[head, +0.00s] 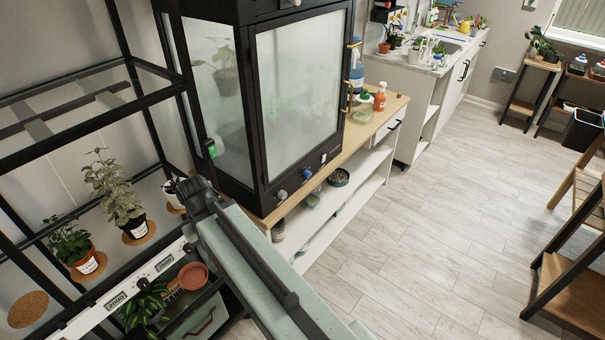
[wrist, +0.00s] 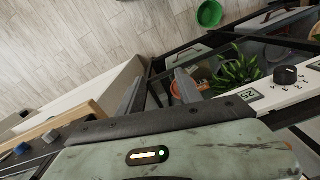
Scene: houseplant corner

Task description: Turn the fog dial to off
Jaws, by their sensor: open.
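The fogged glass cabinet (head: 300,85) has a black base strip with a grey knob (head: 281,195), a blue knob (head: 306,173) and a small switch (head: 323,158). I cannot read which one is the fog dial, nor its setting. In the wrist view the blue knob (wrist: 20,149) and grey knob (wrist: 50,136) lie at the lower left. My gripper (head: 190,188) is at the cabinet's left front corner, left of the knobs and apart from them. In the wrist view its two grey fingers (wrist: 160,88) are spread with nothing held between them.
A black shelf rack (head: 75,210) with potted plants and a white control strip (head: 120,296) stands at left. The cabinet rests on a wooden-topped bench (head: 392,105). A wooden step ladder (head: 575,285) stands at right. The pale floor (head: 430,220) between is clear.

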